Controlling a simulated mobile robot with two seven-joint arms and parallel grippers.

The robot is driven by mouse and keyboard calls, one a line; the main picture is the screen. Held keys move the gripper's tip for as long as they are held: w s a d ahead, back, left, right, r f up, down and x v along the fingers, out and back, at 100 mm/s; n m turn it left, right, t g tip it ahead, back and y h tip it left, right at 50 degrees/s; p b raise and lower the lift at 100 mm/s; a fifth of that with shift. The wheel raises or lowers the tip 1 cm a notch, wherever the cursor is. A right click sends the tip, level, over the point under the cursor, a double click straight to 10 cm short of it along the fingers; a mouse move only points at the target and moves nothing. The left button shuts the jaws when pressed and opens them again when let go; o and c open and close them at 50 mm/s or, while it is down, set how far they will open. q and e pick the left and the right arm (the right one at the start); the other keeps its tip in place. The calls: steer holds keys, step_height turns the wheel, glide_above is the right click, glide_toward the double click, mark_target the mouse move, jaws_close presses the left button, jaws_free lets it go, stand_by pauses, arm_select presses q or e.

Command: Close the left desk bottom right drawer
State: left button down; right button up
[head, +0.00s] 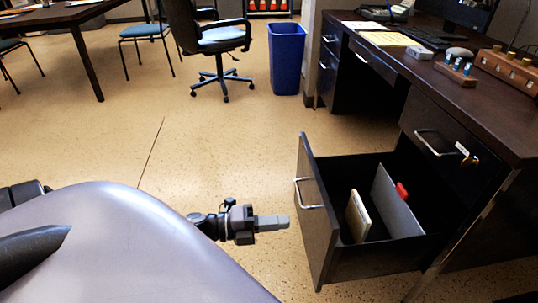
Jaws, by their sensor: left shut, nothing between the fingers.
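The desk (482,100) stands at the right with a dark top. Its bottom right drawer (313,212) is pulled far out toward the left of the picture. The drawer front carries a metal bar handle (298,193). Inside it stand a grey folder (392,203), a beige book-like item (358,215) and something red (402,191). My left gripper (284,222) is shut and empty. It points at the drawer front from the left, a short gap away and a little below the handle in the picture. My right gripper is out of the frame.
The drawer above (436,142) is shut, with its own handle. A blue bin (287,57) and a swivel chair (215,45) stand on the floor behind. The desktop holds a keyboard, papers and a wooden block (509,70). The floor left of the drawer is clear.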

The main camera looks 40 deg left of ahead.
mark_target(327, 218)
arm_select(q)
steer(key=b+x, duration=0.1)
steer(key=x, duration=0.6)
steer(key=shift+w+d+f, duration=0.1)
steer(key=shift+w+d, duration=0.15)
steer(key=shift+w, duration=0.05)
steer(key=shift+w+d, duration=0.3)
steer(key=shift+w, duration=0.1)
steer(key=shift+d, duration=0.1)
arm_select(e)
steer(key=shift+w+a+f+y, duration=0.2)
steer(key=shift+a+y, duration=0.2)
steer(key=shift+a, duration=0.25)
arm_select(q)
steer(key=shift+w, duration=0.1)
